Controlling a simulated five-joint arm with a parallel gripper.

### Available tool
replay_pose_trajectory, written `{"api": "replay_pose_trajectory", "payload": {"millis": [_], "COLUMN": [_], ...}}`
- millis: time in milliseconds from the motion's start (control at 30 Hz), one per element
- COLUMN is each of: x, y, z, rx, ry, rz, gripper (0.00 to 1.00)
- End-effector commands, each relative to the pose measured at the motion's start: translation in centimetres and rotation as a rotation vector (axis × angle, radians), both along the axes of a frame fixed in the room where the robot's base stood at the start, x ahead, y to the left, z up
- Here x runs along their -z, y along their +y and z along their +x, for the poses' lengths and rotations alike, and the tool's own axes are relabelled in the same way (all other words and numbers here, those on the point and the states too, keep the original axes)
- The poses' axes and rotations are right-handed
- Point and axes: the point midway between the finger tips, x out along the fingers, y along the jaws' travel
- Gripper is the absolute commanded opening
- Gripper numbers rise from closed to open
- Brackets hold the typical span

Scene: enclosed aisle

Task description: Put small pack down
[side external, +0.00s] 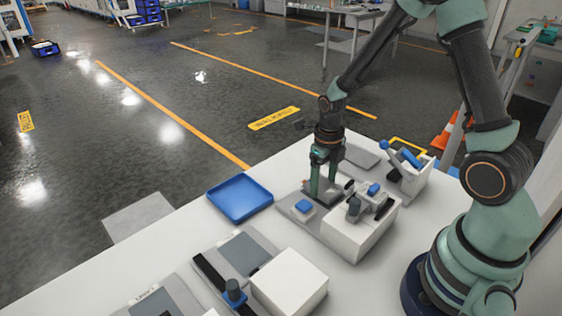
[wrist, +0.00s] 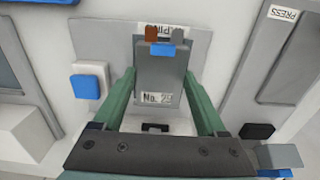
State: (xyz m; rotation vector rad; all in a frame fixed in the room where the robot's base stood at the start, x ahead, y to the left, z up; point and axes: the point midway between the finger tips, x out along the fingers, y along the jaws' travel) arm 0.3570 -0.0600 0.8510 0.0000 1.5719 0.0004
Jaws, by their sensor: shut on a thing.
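The small pack (wrist: 160,92) is a grey box with a "No. 23" label, a reddish-brown and a grey terminal and a blue piece at its far end. In the wrist view it lies between the two green fingers of my gripper (wrist: 160,76), which is shut on its sides. In the side view my gripper (side external: 323,188) points down at the grey plate (side external: 291,213), with the pack low between its fingers. The pack covers part of the plate's lettering. I cannot tell whether its underside touches the plate.
A white block with a blue button (wrist: 86,86) sits left of the pack. A white box-shaped fixture (side external: 360,235) with dark parts stands close in front. A blue tray (side external: 240,198) lies to the left. A grey press plate (wrist: 292,58) is to the right.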

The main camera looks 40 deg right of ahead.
Motion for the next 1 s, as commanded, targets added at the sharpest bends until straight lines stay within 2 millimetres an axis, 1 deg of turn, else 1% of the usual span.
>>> {"api": "replay_pose_trajectory", "payload": {"millis": [433,467,500,733,833,967,1000], "x": [0.6,0.5,0.5,0.5,0.2,-1.2,-1.8], "y": [0.0,0.0,0.0,0.0,0.0,0.0,0.0], "z": [0.0,0.0,0.0,0.0,0.0,0.1,0.2], "rx": [0.000,0.000,0.000,0.000,0.000,0.000,0.000], "ry": [-0.001,-0.001,-0.001,-0.001,-0.001,-0.004,-0.006], "rz": [0.000,0.000,0.000,0.000,0.000,-0.001,-0.001], "gripper": [0.00,0.86,1.00,1.00,1.00,1.00,1.00]}}
